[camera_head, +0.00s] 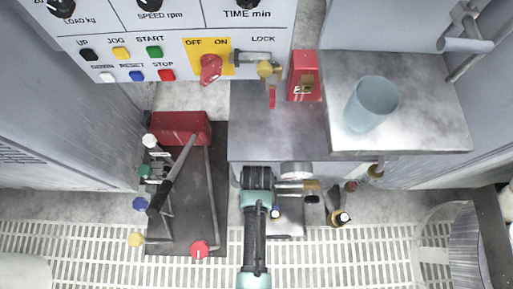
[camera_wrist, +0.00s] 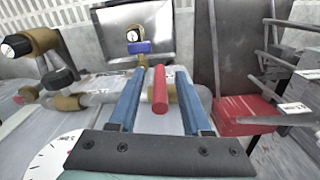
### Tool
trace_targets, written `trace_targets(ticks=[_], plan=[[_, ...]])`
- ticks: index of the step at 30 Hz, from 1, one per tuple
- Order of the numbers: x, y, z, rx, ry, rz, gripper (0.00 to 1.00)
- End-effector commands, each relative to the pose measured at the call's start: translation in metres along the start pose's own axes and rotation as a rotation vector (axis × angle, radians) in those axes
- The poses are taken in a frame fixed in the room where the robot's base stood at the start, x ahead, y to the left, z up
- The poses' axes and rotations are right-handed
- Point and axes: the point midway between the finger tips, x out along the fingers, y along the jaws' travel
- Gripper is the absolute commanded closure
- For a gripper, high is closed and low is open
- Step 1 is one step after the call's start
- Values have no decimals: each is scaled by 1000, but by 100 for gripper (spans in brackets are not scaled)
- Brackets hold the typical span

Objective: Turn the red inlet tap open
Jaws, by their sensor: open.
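The red tap handle (camera_wrist: 159,90) is a short red bar on a brass valve body, set on a grey pipe, in the wrist view. My gripper (camera_wrist: 165,100) is open, with one blue finger on each side of the red handle. Gaps show between the handle and both fingers. In the head view my gripper (camera_head: 258,181) is over the pipework below the grey box, and I cannot make out this red handle there.
A white dial gauge (camera_wrist: 50,155) and a brass valve with a black knob (camera_wrist: 62,82) are close by on the left. A red block (camera_wrist: 248,112) with dark rods is at the right. A cup (camera_head: 372,103) stands on the grey shelf (camera_head: 430,135).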

Motion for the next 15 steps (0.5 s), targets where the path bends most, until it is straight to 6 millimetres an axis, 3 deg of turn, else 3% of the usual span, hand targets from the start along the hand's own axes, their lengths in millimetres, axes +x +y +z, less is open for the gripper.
trace_targets(ticks=[7,15], plan=[[0,0,0,0,0,0,52],[0,0,0,0,0,0,100]])
